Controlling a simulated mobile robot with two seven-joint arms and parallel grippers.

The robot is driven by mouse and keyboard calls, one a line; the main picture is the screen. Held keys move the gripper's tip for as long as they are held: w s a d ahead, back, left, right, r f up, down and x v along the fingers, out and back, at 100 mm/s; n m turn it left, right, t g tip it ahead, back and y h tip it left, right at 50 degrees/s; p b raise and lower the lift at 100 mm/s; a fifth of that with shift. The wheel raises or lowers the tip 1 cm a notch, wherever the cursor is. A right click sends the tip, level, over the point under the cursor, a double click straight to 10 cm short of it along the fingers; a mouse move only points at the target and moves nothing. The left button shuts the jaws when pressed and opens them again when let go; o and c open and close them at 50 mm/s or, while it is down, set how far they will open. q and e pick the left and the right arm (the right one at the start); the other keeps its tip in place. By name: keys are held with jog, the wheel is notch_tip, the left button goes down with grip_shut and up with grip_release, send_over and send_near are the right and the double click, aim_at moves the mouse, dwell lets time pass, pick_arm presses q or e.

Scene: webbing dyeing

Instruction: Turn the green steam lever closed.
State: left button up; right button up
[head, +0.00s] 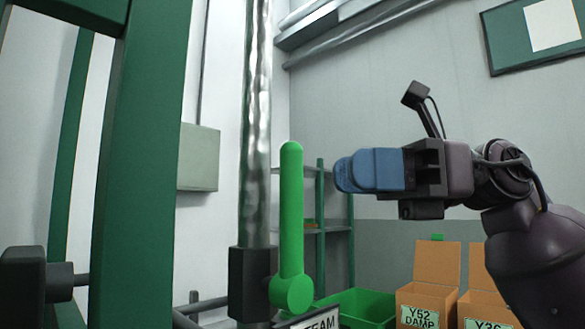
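The green steam lever (291,205) stands nearly upright, its round hub (292,293) at the bottom beside a dark valve body (252,285) on a shiny vertical pipe (257,120). My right gripper (345,172) comes in from the right with blue fingers pointing left. Its fingertips are to the right of the lever's upper half, with a visible gap between. The two fingers overlap in this side-on view, so their opening cannot be judged. No object shows in them. My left gripper is not in view.
A green post (140,160) stands at the left. A sign partly reading STEAM (318,320) is below the lever. A green bin (365,308) and cardboard boxes (418,306) labelled Y52 DAMP and Y36 sit low right. A green shelf rack (321,230) stands behind.

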aim_at(292, 164)
jog(key=a, duration=0.2)
jog(key=s+a, duration=0.1)
jog(key=a, duration=0.4)
jog(key=shift+s, duration=0.25)
grip_shut()
